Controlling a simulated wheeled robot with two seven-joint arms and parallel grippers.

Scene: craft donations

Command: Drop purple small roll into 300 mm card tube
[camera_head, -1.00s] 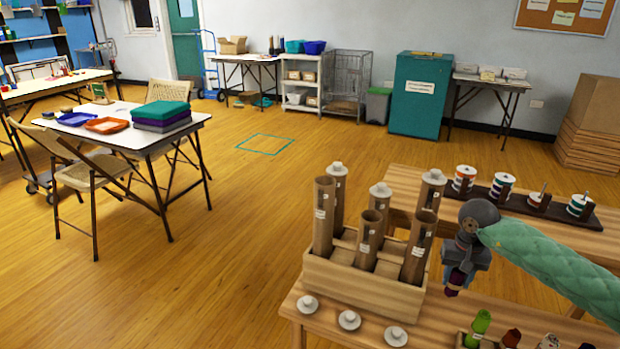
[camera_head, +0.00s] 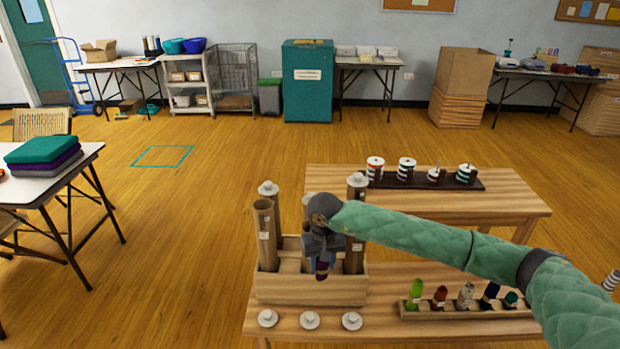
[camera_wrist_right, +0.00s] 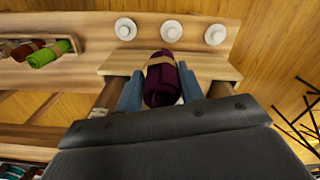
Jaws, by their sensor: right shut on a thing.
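In the right wrist view the dark purple roll (camera_wrist_right: 160,82) with a tan band sits between the blue fingers (camera_wrist_right: 160,92). Brown card tubes stand upright in the crate: an open front-left tube (camera_head: 265,235), a front-right tube (camera_head: 354,256) partly behind my arm, and capped ones behind. The front middle is hidden by my gripper. The tube labels are too small to read. My left gripper is not in view.
Three white lids (camera_head: 309,319) lie on the bench in front of the crate. A wooden rack (camera_head: 450,312) with several coloured rolls stands to the right. Behind, a second bench (camera_head: 330,180) bears a dark board (camera_head: 480,182) with several spools.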

